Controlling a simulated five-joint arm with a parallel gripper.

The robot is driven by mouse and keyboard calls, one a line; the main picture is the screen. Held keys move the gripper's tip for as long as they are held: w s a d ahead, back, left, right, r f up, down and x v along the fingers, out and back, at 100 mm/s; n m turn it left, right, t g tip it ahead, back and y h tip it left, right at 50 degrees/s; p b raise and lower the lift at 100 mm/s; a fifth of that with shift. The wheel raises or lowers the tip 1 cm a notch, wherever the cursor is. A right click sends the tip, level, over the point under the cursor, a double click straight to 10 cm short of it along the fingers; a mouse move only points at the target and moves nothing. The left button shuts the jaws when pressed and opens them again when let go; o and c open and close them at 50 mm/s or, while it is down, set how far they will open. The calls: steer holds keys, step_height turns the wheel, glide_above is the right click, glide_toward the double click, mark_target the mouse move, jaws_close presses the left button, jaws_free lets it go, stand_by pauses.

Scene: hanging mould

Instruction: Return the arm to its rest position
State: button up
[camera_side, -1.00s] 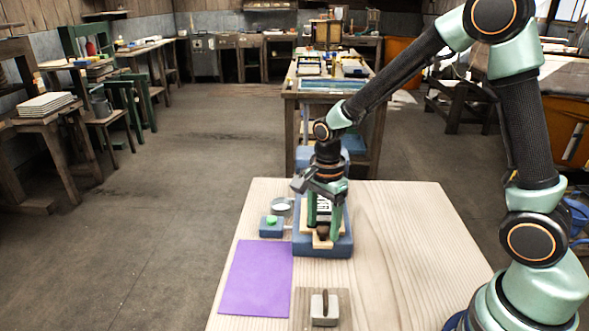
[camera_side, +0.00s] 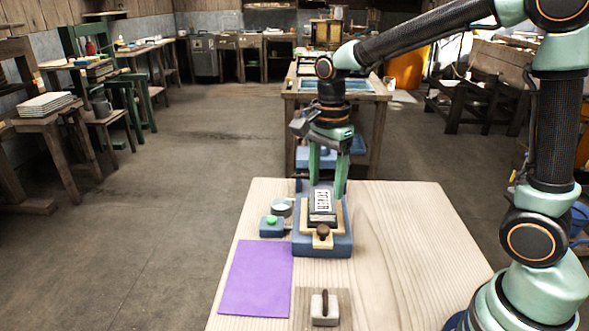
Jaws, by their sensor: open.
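My gripper (camera_side: 325,182) hangs fingers-down above the far part of the blue stand (camera_side: 343,247) on the wooden table.
A small blue pad with a green piece (camera_side: 271,221) and a round metal tin (camera_side: 281,207) stand left of the stand. A purple sheet (camera_side: 255,278) lies nearer, beside a grey block with a dark handle (camera_side: 324,308). The table's right side (camera_side: 420,240) is clear.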

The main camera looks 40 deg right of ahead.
steer(key=shift+r, duration=0.6)
steer(key=s+d+r+n+t, duration=0.1)
steer(key=s+n, duration=0.3)
steer(key=n, duration=0.5)
steer(key=s+d+r+n+t, duration=0.1)
steer(key=s+r+n+t, duration=0.3)
steer(key=n, duration=0.5)
steer(key=shift+s+t, duration=0.3)
steer(key=shift+s, duration=0.25)
